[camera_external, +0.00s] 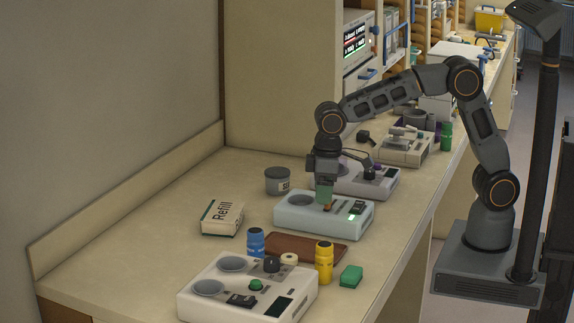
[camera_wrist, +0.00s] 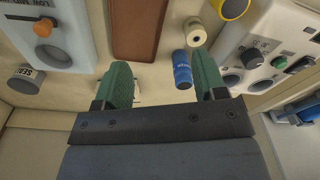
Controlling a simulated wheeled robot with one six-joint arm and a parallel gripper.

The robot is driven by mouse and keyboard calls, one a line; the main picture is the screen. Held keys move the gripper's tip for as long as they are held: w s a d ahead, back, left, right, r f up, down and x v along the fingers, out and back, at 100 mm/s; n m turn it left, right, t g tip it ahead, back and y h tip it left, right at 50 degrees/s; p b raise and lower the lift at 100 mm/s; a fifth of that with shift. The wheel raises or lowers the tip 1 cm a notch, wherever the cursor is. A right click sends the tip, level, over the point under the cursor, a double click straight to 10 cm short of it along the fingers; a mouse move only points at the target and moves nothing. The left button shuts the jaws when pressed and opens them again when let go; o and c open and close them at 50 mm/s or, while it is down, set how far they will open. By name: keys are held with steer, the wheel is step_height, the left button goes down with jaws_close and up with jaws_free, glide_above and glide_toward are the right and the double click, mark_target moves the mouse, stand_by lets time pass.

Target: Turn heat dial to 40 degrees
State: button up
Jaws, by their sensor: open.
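A pale device (camera_external: 290,216) with a round well stands below my gripper (camera_external: 325,193). Its orange knob (camera_wrist: 42,27) shows at the upper left in the wrist view, beside a partly cut-off "LOW" label. A white device (camera_external: 196,300) in the foreground carries a black dial (camera_external: 271,264), also seen in the wrist view (camera_wrist: 251,55) with marks around it. The degree figures are too small to read, so I cannot tell which is the heat dial. In the wrist view my gripper's green fingers (camera_wrist: 164,81) are apart, with nothing held between them.
A brown tray (camera_external: 300,248) lies between the devices. A blue bottle (camera_external: 256,242), yellow bottle (camera_external: 324,262) and green block (camera_external: 351,276) stand near it. A Refill box (camera_external: 222,217) and grey jar (camera_external: 278,181) are at left. More devices stand behind.

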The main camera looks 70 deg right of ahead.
steer(key=p, duration=0.1)
glide_above(272, 260)
steer(key=d, duration=0.2)
step_height(272, 260, down, 2)
steer(key=shift+w+a+f+g, duration=0.15)
steer(key=shift+g, duration=0.25)
steer(key=shift+w+a+r+m, duration=0.2)
steer(key=shift+a+r, duration=0.25)
steer(key=shift+r, duration=0.15)
steer(key=shift+w+a+r+m, duration=0.1)
steer(key=shift+w+a+r, duration=0.05)
steer(key=shift+a+r, duration=0.35)
steer(key=shift+m, duration=0.8)
steer(key=f, duration=0.6)
steer(key=f+b, duration=0.1)
steer(key=f, duration=0.2)
steer(key=shift+s+d+f, duration=0.15)
steer(key=shift+s+f, duration=0.25)
steer(key=c, duration=0.9)
